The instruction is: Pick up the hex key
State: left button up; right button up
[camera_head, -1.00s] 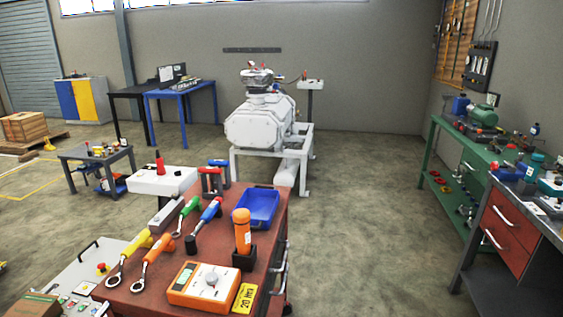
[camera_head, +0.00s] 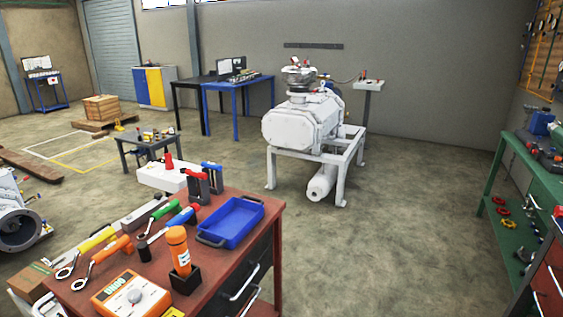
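On the red-brown cart top (camera_head: 215,268) lie several hand tools. They include a yellow-handled wrench (camera_head: 98,240), an orange-handled wrench (camera_head: 113,247), a green-handled tool (camera_head: 165,209) and a blue-handled tool (camera_head: 181,216). At the cart's far edge stand a red-topped dark tool or holder (camera_head: 197,185) and a blue-topped one (camera_head: 213,176). I cannot tell for sure which item is the hex key. Neither of my grippers is in view.
A white vacuum pump (camera_head: 300,122) on a frame stands beyond. The floor right of the cart is clear.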

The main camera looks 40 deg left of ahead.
aim_at(212, 167)
jog(key=i+u, duration=0.3)
jog(key=i, duration=0.3)
jog(key=i+l+u, duration=0.2)
jog(key=i+u, duration=0.15)
jog(key=i, duration=0.3)
